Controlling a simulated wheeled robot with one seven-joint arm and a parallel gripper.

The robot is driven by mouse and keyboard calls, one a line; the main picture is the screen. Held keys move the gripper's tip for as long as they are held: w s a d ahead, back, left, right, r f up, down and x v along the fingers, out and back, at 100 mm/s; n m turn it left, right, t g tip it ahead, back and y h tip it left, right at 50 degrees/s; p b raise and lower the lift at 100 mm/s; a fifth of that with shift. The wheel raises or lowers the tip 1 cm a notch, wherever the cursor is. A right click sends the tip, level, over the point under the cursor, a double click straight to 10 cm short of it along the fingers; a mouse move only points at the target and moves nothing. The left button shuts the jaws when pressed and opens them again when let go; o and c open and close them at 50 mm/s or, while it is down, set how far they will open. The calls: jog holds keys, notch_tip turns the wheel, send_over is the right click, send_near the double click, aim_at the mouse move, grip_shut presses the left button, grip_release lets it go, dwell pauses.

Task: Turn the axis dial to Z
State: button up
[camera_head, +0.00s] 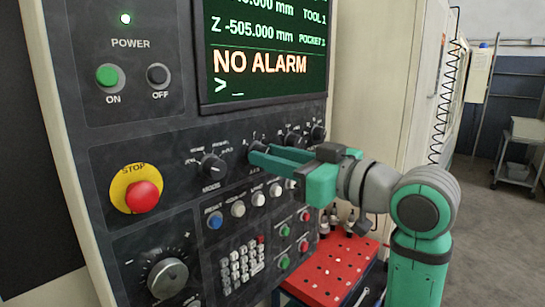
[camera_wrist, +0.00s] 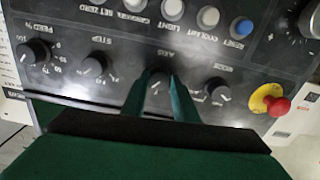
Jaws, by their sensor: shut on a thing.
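The axis dial (camera_head: 257,146) is a dark round knob with a label under it, in the row of dials below the screen on the machine's control panel. My green gripper (camera_head: 258,155) reaches it from the right. In the wrist view, which shows the panel upside down, my gripper (camera_wrist: 160,84) has one finger on each side of the axis dial (camera_wrist: 159,79) and is shut on it. The fingers hide much of the dial's rim and the letters around it, so I cannot tell which letter it points to.
The mode dial (camera_head: 212,166) and step dial (camera_wrist: 95,65) flank the axis dial closely. Push buttons (camera_head: 257,199) sit just below. The red stop button (camera_head: 143,196) is further left. The screen (camera_head: 262,50) above reads NO ALARM. A red tray (camera_head: 332,270) is at lower right.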

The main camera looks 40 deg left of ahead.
jog(key=shift+m, duration=0.5)
jog(key=o, duration=1.1)
jog(key=shift+c, duration=0.2)
jog(key=s+d, duration=0.1)
jog(key=d, duration=0.9)
jog(key=shift+d, duration=0.4)
